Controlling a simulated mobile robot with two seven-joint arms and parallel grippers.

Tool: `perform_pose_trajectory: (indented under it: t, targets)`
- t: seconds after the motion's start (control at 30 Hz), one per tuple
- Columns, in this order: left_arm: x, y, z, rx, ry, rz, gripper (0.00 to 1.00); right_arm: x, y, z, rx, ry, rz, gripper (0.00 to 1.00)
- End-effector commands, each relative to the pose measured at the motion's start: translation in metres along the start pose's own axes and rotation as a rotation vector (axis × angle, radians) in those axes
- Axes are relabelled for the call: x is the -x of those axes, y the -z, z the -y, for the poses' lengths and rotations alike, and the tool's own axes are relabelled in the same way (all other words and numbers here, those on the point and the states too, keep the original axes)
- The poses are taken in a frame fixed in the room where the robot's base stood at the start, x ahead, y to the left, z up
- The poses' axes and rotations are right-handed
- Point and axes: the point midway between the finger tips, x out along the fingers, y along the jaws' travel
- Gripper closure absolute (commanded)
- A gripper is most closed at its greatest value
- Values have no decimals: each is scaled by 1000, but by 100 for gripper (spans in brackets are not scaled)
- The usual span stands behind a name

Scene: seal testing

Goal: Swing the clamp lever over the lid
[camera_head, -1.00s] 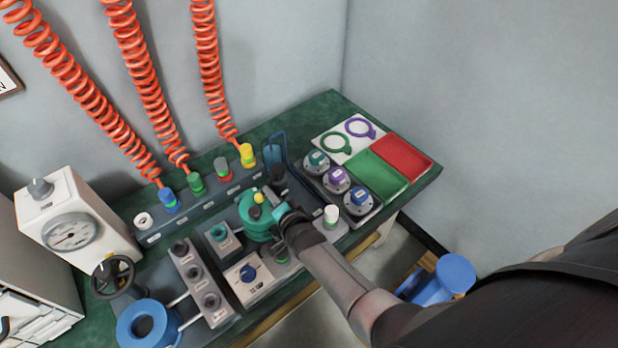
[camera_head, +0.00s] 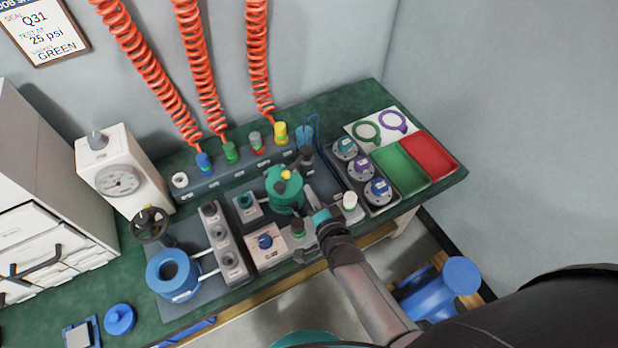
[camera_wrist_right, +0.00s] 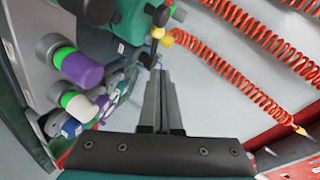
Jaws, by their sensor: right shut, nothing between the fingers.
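The teal test vessel (camera_head: 284,200) stands upright on the bench fixture, with its teal lid on top. A yellow knob (camera_head: 286,175) sits over the lid; I cannot tell clearly whether it belongs to the clamp lever. My right gripper (camera_head: 321,216) is at the front right of the vessel, shut and empty. In the right wrist view its fingers (camera_wrist_right: 161,76) are pressed together. Their tips point toward a yellow part (camera_wrist_right: 167,41) near the teal vessel body (camera_wrist_right: 129,22); whether they touch anything is unclear. My left gripper is out of view.
A seal rack (camera_head: 368,208) and green (camera_head: 401,170) and red (camera_head: 429,155) trays lie to the right. A gauge box (camera_head: 122,165), handwheel (camera_head: 151,224) and blue ring (camera_head: 172,268) are to the left. Coiled orange hoses (camera_head: 194,70) hang behind.

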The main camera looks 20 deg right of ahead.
Motion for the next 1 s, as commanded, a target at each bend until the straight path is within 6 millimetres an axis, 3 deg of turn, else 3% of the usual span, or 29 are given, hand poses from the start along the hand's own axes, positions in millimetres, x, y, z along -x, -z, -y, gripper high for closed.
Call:
perform_pose_trajectory:
  t: [0.23, 1.0]
  targets:
    - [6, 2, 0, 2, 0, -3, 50, 20, -4, 2, -1, 1, 0, 100]
    - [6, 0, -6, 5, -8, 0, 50, 23, -4, 3, 45, -19, 25, 100]
